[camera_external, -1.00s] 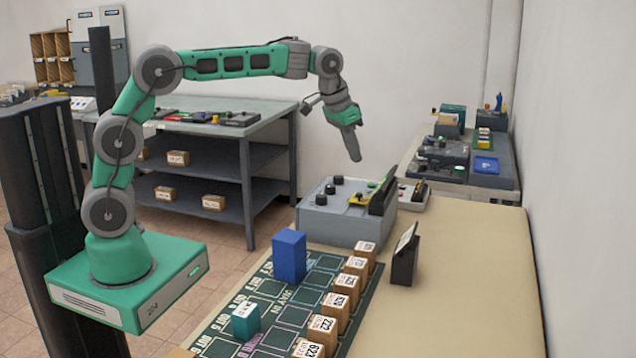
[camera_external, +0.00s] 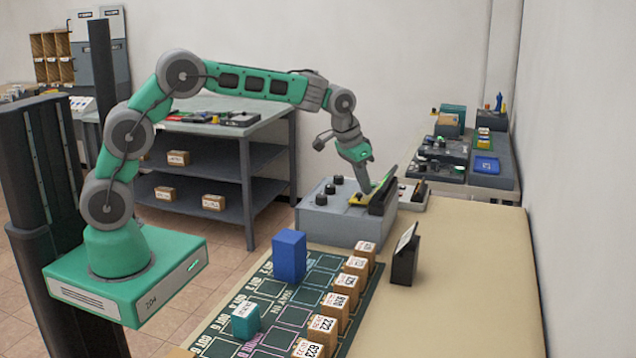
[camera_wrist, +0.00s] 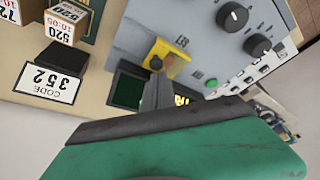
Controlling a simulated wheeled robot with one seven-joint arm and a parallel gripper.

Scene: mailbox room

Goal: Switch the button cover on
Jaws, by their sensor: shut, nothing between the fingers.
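The yellow button cover (camera_external: 355,199) is on top of the grey control box (camera_external: 345,228). In the wrist view the yellow cover (camera_wrist: 172,57) lies on the grey panel, with a small dark knob at its left edge. My gripper (camera_external: 367,189) is shut and empty, pointing down at the box top just right of the cover. In the wrist view my gripper's grey fingers (camera_wrist: 157,92) are close to the cover's lower edge. I cannot tell whether they touch it. What lies beneath the cover is not clear.
Black knobs (camera_wrist: 232,17) and a green button (camera_wrist: 211,83) sit on the same panel. A dark upright screen (camera_external: 383,192) stands beside the cover. A code-card stand (camera_external: 404,258), a blue block (camera_external: 289,256) and several boxes are nearer. The right tabletop (camera_external: 470,290) is clear.

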